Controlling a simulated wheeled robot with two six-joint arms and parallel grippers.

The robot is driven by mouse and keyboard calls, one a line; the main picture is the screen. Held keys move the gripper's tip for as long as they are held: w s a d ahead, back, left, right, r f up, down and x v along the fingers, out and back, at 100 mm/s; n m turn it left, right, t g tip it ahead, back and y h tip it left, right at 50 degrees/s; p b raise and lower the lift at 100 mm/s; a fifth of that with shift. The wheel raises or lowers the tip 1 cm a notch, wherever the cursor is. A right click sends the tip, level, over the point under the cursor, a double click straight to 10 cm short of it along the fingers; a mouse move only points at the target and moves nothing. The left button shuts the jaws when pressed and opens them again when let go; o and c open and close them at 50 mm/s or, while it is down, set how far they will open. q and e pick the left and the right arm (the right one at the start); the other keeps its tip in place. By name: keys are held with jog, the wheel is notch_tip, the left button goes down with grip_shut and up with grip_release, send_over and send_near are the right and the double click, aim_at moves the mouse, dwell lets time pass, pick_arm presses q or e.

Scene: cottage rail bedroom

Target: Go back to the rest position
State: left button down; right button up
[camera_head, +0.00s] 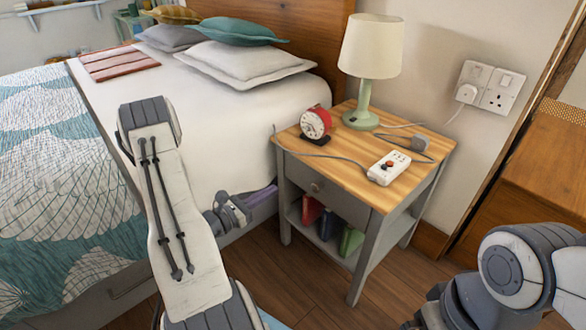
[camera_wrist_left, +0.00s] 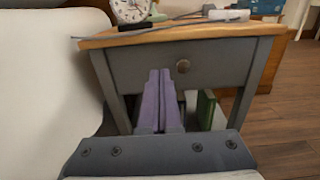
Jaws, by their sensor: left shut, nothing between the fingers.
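My left gripper (camera_head: 262,195) shows in the head view beside the bed, low in front of the left side of the nightstand (camera_head: 347,176). Its purple fingers are closed together and empty. In the left wrist view the shut left gripper (camera_wrist_left: 160,82) points at the nightstand's grey drawer front, left of the round knob (camera_wrist_left: 183,66). I cannot tell whether the fingertips touch the drawer. The drawer looks closed. Part of my right arm shows at the lower right of the head view, but its gripper is out of view.
On the nightstand are a lamp (camera_head: 371,55), a red clock (camera_head: 315,123) and a white power strip (camera_head: 389,167) with a cable. Several books (camera_head: 350,240) stand on its lower shelf. The bed (camera_head: 235,125) is close on the left. Wooden floor (camera_head: 300,285) is open in front.

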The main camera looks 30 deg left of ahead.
pick_arm(q)
jog(key=s+d+r+m+g+h, duration=0.1)
jog(key=d+r+m+g+h, duration=0.15)
jog(key=d+m+g, duration=0.4)
jog(key=s+d+r+m+g+h, duration=0.1)
jog(key=d+r+m+g+h, duration=0.2)
jog(key=d, duration=0.7)
jog(key=s+d+r+m+g+h, duration=0.2)
jog(key=d+m+g+h, duration=0.25)
jog(key=d, duration=0.45)
jog(key=s+d+r+m+g+y, duration=0.1)
jog(key=s+d+m+g+y, duration=0.25)
jog(key=s+m+y, duration=0.5)
jog(key=s+d+r+m+g+y, duration=0.1)
jog(key=s+d+m+g+y, duration=0.3)
jog(key=s+m, duration=0.75)
notch_tip(320, 180, up, 36)
jog(key=w+m+t+y+p, duration=0.1)
jog(key=m+t+p, duration=0.3)
jog(key=p, duration=3.1)
jog(key=shift+w+r+m, duration=0.2)
jog(key=shift+w+m, duration=0.15)
jog(key=shift+m, duration=0.75)
jog(key=shift+y, duration=0.25)
